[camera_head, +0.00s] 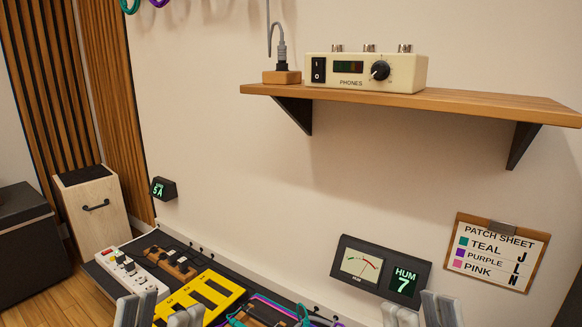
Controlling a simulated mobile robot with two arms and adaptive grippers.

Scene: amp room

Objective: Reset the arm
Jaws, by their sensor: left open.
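My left gripper (162,315) shows at the bottom edge, left of centre, with only its grey fingertips in view. They are apart and nothing shows between them. They stand in front of the yellow pedal (207,292). My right gripper (419,312) shows at the bottom edge, right of centre, below the meter. The rest of both grippers and both arms are below the frame.
A wooden shelf (450,99) on the wall holds a cream phones box (352,75). A hum meter (381,270) reading 7 and a patch sheet (496,253) are lower right. A pedalboard with a white power strip (128,268) and cables lies lower left. A cabinet (95,208) stands left.

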